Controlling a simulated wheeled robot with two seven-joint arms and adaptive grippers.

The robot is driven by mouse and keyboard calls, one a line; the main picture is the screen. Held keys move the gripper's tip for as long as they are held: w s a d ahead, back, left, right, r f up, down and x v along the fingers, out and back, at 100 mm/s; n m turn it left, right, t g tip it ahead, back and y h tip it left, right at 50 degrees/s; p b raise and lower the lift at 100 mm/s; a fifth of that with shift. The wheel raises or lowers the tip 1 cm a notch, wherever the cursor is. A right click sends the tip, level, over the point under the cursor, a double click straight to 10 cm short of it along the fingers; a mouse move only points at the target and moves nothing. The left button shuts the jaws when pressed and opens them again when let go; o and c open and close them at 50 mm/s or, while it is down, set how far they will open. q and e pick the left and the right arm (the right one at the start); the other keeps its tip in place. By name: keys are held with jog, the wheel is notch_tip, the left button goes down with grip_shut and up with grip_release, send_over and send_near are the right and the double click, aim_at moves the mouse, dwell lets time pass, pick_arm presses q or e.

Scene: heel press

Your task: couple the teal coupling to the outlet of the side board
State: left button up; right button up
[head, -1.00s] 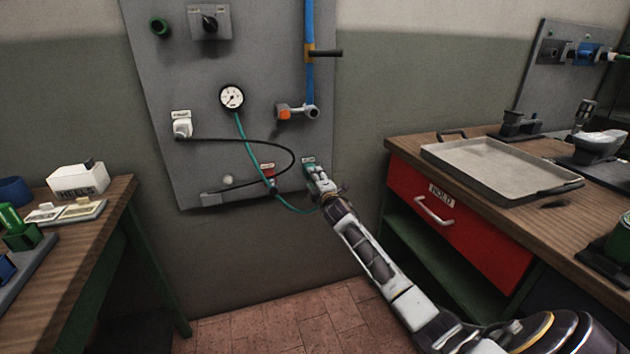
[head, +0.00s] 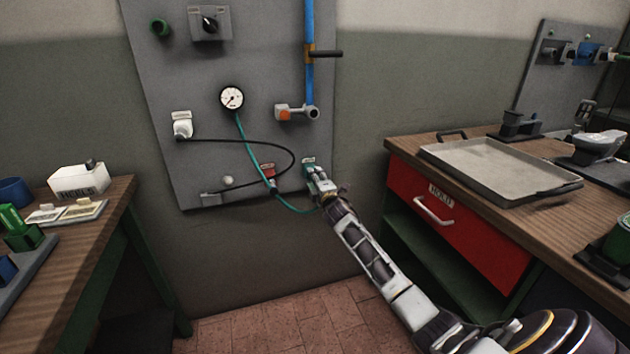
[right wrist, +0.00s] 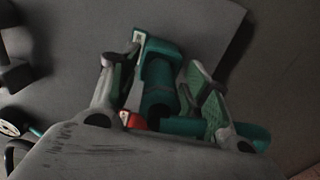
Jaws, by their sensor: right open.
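The side board (head: 240,60) stands against the wall. A teal hose runs from below its gauge to the lower right corner, where my right gripper (head: 318,182) is. A teal piece, seemingly the coupling (right wrist: 158,85), lies between its two green-padded fingers in the right wrist view. The fingers are open around it, with a visible gap on the right. The teal outlet (head: 309,168) under a small label is partly hidden by the gripper. The coupling appears lined up against it, but I cannot tell whether it is fully seated. My left gripper is out of view.
The board also carries a gauge (head: 231,97), a white plug (head: 182,126) with a black cable, a red fitting (head: 267,171) and an orange-ended valve (head: 283,113). The right bench holds a metal tray (head: 500,165) above a red drawer (head: 460,217). A left bench holds several small items.

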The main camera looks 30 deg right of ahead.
dwell(0.6)
grip_shut()
dwell(0.4)
jog(key=p+v, duration=0.3)
jog(key=v, duration=0.3)
jog(key=shift+s, duration=0.15)
dwell(2.4)
jog(key=shift+p+v, duration=0.8)
jog(key=shift+v, duration=0.8)
jog(key=shift+a, duration=0.1)
jog(key=shift+r, duration=0.1)
